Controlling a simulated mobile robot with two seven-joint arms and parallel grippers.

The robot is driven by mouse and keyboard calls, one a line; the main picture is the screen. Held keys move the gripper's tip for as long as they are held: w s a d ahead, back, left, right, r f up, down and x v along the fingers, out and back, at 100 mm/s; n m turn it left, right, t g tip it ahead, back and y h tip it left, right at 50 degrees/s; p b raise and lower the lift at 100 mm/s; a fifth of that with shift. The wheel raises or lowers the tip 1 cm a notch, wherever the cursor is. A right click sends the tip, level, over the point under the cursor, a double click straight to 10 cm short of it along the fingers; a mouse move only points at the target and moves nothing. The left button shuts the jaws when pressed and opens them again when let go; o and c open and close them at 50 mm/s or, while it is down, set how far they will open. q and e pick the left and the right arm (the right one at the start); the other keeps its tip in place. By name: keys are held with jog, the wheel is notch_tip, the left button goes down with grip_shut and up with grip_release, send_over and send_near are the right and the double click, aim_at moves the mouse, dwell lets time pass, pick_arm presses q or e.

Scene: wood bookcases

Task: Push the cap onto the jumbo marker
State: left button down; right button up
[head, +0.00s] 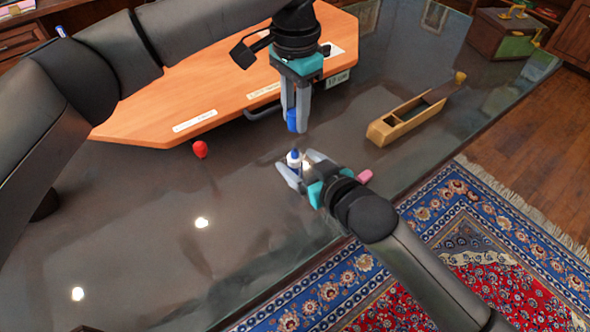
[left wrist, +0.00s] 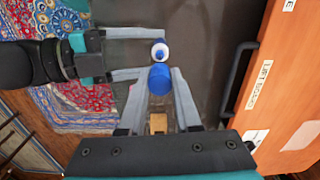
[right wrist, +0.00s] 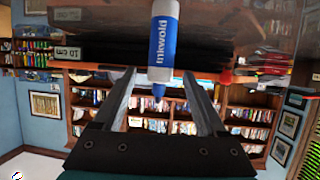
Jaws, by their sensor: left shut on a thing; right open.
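The blue cap (head: 292,120) is held between the fingertips of my left gripper (head: 296,125), above the table. In the left wrist view the cap (left wrist: 160,78) appears just below the marker (left wrist: 160,52). The white-and-blue jumbo marker (head: 293,160) stands upright on the table with its blue nib up. A gap shows between cap and nib in the head view. My right gripper (head: 304,170) is open, its fingers on either side of the marker. In the right wrist view the marker (right wrist: 162,45) shows its label and nib, upside down, between the spread fingers.
A wooden board (head: 160,110) with labels lies behind and left. A wooden tray-like block (head: 385,130) sits to the right, a red object (head: 200,149) to the left. A pink object (head: 365,176) is beside my right wrist. The front left of the dark table (head: 130,240) is clear.

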jog(key=shift+x, duration=1.2)
jog(key=shift+c, duration=0.2)
grip_shut()
dwell(0.5)
